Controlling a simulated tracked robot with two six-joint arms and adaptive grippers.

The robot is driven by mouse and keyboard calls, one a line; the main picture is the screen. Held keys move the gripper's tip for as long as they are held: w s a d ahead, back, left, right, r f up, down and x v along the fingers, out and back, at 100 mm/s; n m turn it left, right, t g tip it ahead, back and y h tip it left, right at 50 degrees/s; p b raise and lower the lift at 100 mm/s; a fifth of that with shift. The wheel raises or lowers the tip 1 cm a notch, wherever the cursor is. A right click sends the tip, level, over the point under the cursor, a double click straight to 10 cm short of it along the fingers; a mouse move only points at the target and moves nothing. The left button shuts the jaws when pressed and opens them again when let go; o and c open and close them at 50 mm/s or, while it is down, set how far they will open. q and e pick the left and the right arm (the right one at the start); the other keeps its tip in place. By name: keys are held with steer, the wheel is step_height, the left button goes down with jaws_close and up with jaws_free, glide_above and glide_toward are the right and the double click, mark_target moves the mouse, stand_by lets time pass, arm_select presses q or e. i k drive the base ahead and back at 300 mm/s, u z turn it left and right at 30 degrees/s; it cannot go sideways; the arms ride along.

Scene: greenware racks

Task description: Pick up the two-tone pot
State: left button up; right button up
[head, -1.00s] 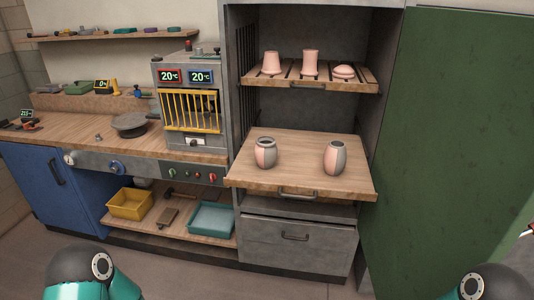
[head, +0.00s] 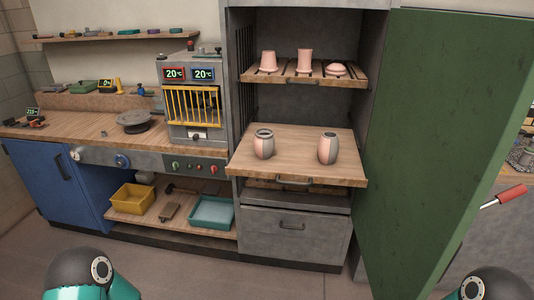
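Two pots stand upright and apart on a pulled-out wooden shelf (head: 297,172) in the grey cabinet. The left pot (head: 264,146) and the right pot (head: 328,149) both show pink and grey areas, with dark openings on top. The left one looks mostly pink with a grey rim and side; the right one is pink on its left and grey on its right. Neither is touched. Neither of my grippers is in view; only rounded dark and teal parts of my arms show at the bottom left and bottom right corners.
An upper shelf (head: 303,79) above the pots holds several pink pieces. A large green door panel (head: 430,130) stands right of the cabinet. Beyond its edge a red-handled tool (head: 511,194) shows. A closed grey drawer (head: 293,237) is below; floor in front looks clear.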

mark_target(264, 142)
steer(key=k, duration=1)
steer(key=u, duration=0.35)
steer(key=i, duration=0.7)
steer(key=u, duration=0.65)
steer(key=i, duration=1.5)
steer(key=z, duration=0.75)
